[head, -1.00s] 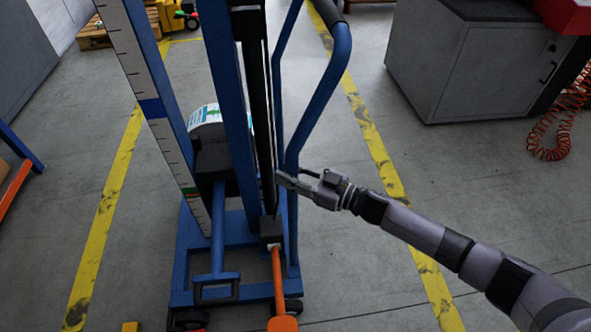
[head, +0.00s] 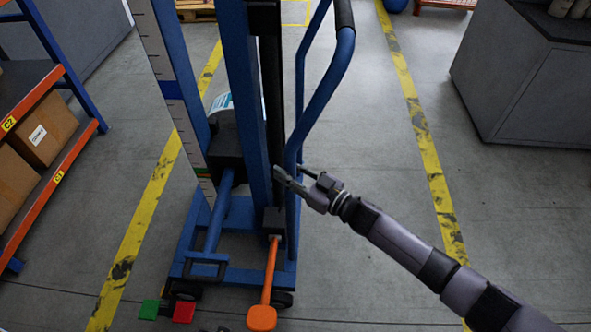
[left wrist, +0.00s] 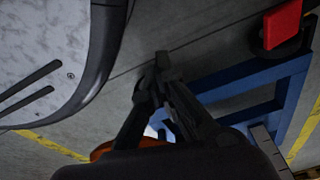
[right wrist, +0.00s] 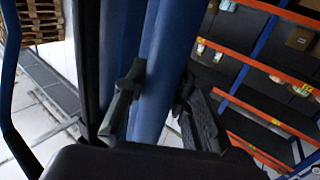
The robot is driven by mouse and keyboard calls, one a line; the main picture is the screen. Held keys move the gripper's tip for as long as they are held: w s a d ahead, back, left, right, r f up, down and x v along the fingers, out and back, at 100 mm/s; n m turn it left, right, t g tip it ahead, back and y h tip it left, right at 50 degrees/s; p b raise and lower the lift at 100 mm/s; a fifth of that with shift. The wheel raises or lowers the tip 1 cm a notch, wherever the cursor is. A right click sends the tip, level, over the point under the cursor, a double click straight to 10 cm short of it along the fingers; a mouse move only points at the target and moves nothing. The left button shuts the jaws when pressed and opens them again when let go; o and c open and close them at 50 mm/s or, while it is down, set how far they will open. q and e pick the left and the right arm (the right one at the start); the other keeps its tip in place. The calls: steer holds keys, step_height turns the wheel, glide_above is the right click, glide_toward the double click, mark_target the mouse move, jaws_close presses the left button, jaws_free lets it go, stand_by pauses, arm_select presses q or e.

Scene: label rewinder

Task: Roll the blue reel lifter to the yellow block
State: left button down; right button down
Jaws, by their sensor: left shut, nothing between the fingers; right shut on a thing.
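The blue reel lifter (head: 244,100) stands upright in the middle of the head view, with a white-labelled reel (head: 221,103) partly hidden behind its posts. My right gripper (head: 280,174) is at the lower part of the lifter's curved blue handle. In the right wrist view my right gripper (right wrist: 155,103) is shut around a blue tube of the lifter (right wrist: 163,70). My left gripper (left wrist: 160,78) shows only in the left wrist view, shut and empty, above the floor near the lifter's blue base (left wrist: 245,88). I cannot make out the yellow block in any current view.
An orange pedal (head: 262,317), a red pedal (head: 184,312) and a green pedal (head: 149,309) are at the lifter's foot. A shelf with boxes (head: 45,130) stands left. A grey cabinet (head: 530,85) stands right.

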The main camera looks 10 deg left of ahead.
steer(key=shift+s+a+f, duration=0.1)
steer(key=shift+s+a, duration=0.25)
steer(key=shift+a, duration=0.15)
steer(key=c, duration=1.6)
jaws_free()
steer(key=o, duration=0.3)
steer(key=shift+w, duration=0.1)
steer(key=shift+d, duration=0.15)
steer(key=shift+d, duration=0.3)
steer(key=v, duration=1.1)
steer(key=shift+s, duration=0.2)
